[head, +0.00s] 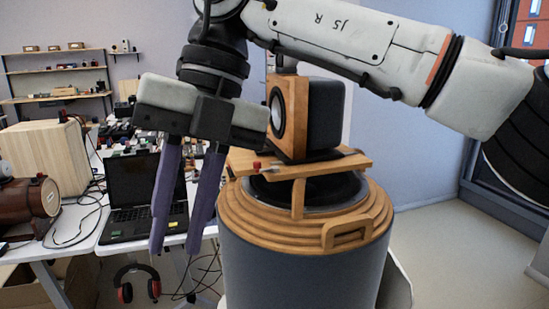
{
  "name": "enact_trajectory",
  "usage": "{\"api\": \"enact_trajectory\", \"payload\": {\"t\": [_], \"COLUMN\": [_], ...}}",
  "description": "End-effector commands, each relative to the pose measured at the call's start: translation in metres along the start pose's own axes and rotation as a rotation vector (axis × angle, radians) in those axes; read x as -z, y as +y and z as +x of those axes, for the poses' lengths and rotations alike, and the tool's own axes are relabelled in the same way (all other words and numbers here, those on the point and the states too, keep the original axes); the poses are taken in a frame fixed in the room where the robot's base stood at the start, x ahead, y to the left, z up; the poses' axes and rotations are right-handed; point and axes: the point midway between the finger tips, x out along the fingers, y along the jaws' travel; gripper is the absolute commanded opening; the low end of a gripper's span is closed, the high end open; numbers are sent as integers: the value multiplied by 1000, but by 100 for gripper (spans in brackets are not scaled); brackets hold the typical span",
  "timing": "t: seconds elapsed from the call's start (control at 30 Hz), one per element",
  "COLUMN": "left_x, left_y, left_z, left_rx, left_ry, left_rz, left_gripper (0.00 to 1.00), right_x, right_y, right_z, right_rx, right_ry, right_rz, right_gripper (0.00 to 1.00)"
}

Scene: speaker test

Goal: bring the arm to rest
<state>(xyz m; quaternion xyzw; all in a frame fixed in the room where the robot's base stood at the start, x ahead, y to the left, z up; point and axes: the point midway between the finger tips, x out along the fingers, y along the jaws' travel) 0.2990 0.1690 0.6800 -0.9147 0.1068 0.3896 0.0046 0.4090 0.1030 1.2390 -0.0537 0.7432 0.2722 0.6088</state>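My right gripper (183,245) hangs at the left of centre in the head view, its two purple fingers pointing down and apart with nothing between them. Its arm comes in from the upper right across the picture. A speaker (319,115) with a wooden front and dark body stands behind the arm, on a wooden platform (345,163) over a large round drum (300,262) with wooden rings. The gripper is in front of and left of the speaker and drum; the picture shows no clear contact. My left gripper is not in view.
An open laptop (140,222) sits on a white table (85,240) at the left, behind the fingers. A wooden box (45,160) and a brown cylinder (28,200) stand further left. Red headphones (137,281) hang below the table edge. Floor at the right (440,240) is clear.

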Motion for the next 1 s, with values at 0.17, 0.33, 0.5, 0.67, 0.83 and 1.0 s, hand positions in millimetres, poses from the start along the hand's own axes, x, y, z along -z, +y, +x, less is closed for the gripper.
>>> {"api": "enact_trajectory", "payload": {"t": [0.17,0.33,0.5,0.67,0.83,1.0], "left_x": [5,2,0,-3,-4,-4], "left_y": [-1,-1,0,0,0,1], "left_z": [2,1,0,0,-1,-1], "left_rx": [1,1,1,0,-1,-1], "left_ry": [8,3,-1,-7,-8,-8], "left_rz": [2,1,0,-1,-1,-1], "left_gripper": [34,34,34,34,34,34], "right_x": [-1,2,-5,-31,-74,-109], "right_y": [32,77,108,96,35,-63], "right_z": [40,67,60,39,36,74], "right_rx": [-249,-640,-1120,-1537,-1904,-2151], "right_ry": [79,155,185,152,62,-72], "right_rz": [-73,-114,-47,135,453,885], "right_gripper": [22,22,22,22,22,22]}}
